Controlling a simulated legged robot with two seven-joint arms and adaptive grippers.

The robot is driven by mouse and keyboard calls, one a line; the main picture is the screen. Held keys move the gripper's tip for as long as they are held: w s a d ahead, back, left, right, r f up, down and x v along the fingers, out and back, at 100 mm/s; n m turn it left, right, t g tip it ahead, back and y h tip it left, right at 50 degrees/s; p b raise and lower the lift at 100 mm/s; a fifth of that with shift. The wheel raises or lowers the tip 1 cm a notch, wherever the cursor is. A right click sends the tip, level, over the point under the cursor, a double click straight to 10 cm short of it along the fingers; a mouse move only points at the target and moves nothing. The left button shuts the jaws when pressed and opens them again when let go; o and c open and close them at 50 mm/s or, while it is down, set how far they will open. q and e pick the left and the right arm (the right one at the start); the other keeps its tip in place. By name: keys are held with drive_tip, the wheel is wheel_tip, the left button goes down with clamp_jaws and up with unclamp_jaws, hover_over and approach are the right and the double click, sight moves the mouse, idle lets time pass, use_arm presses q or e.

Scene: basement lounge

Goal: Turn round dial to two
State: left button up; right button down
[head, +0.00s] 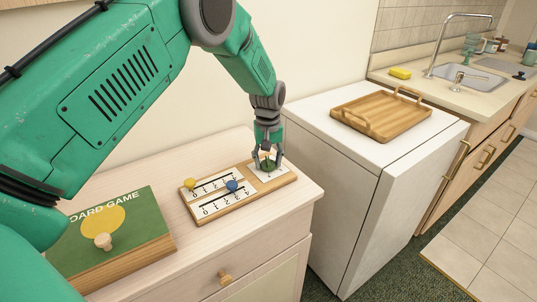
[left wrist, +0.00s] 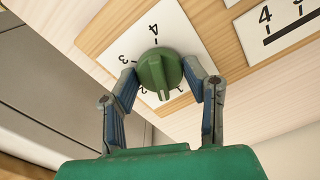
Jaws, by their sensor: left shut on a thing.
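The green round dial (left wrist: 160,70) sits on a white numbered plate on the wooden board (head: 240,190). In the left wrist view its pale pointer mark faces the bottom of the picture, between the partly covered 2 and 1. The 3 and 4 are farther round, to the left and top. My left gripper (head: 267,163) reaches down over the dial. In the left wrist view its two fingers (left wrist: 162,88) are shut on the dial, one on each side. My right gripper is not in view.
The board also carries two slider scales with a yellow knob (head: 190,184) and a blue knob (head: 232,186). A green board game box (head: 130,225) lies left on the cabinet. A wooden tray (head: 385,120) stands on the white appliance to the right, beyond a narrow gap.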

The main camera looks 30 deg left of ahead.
sight(268, 159)
use_arm(q)
drive_tip(key=m+p, duration=0.2)
drive_tip(key=m, duration=0.2)
drive_tip(key=shift+w+r, duration=0.1)
drive_tip(key=shift+r, duration=0.05)
drive_tip(key=shift+m+p, duration=0.7)
drive_tip(key=shift+m, duration=1.8)
drive_tip(key=o, duration=1.2)
drive_tip(key=shift+c, duration=0.2)
drive_tip(key=shift+r, duration=0.25)
wheel_tip(268, 159, up, 11)
